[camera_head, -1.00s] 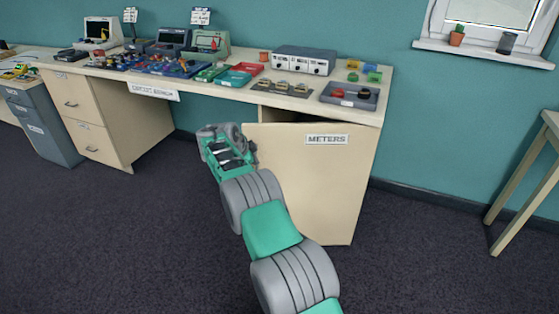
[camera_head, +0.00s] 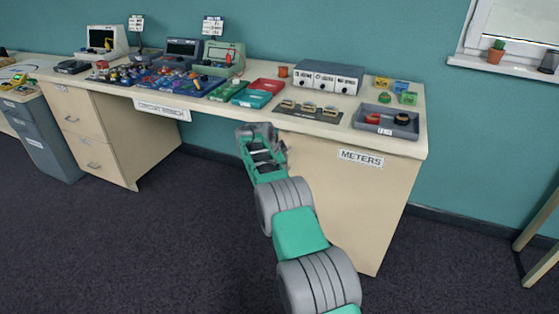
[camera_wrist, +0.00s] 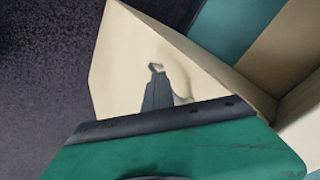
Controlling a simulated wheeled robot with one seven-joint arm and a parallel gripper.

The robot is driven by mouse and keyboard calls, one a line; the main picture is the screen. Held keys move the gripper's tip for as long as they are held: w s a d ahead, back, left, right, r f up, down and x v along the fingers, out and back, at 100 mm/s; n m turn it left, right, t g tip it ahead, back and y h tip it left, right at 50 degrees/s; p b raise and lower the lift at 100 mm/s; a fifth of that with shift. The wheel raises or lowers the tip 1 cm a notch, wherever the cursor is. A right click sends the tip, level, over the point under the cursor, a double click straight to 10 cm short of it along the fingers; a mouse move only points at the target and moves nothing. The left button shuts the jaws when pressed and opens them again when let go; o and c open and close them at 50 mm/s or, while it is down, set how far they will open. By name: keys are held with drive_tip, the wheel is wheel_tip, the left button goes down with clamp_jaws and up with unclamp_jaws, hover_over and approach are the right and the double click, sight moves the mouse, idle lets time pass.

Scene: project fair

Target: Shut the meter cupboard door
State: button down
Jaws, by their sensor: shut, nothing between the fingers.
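The meter cupboard door (camera_head: 352,208) is the beige panel with the METERS label, under the right end of the workbench. In the head view its top edge lies close under the benchtop, and no dark gap shows there. It looks shut or nearly shut; its left edge is partly hidden by my arm. My gripper (camera_head: 284,151) is at the door's upper left edge, shut and empty. In the wrist view my dark fingers (camera_wrist: 157,72) are against or just in front of a beige panel (camera_wrist: 118,70), with a shadow beside them; contact is not clear.
The workbench top (camera_head: 330,128) above my gripper holds a grey meter box (camera_head: 328,77), a grey tray (camera_head: 386,121) and several electrical parts. A drawer unit (camera_head: 105,130) stands left, past an open knee space. A wooden table leg (camera_head: 540,222) is at the right. The dark floor in front is clear.

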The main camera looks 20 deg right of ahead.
drive_tip(key=shift+w+d+r, duration=0.25)
drive_tip(key=shift+d+r, duration=0.25)
drive_tip(key=shift+d, duration=0.05)
drive_tip(key=shift+a, duration=0.1)
drive_tip(key=s+a+r+b, duration=0.2)
drive_tip(key=s+a+r, duration=0.45)
drive_tip(key=a, duration=0.25)
drive_tip(key=s+a+r+n+y+p, duration=0.4)
drive_tip(key=s+r+n+p, duration=0.5)
drive_tip(key=s+r, duration=0.7)
drive_tip(key=s+a+n+p, duration=0.3)
drive_tip(key=s+n, duration=0.2)
drive_tip(key=s, duration=0.7)
drive_tip(key=s+a+n+g+y+p, duration=0.1)
drive_tip(key=s+a+n+p, duration=0.3)
drive_tip(key=s, duration=0.7)
drive_tip(key=shift+s+a+n+y, duration=0.3)
drive_tip(key=shift+s+n, duration=0.05)
drive_tip(key=shift+n, duration=0.25)
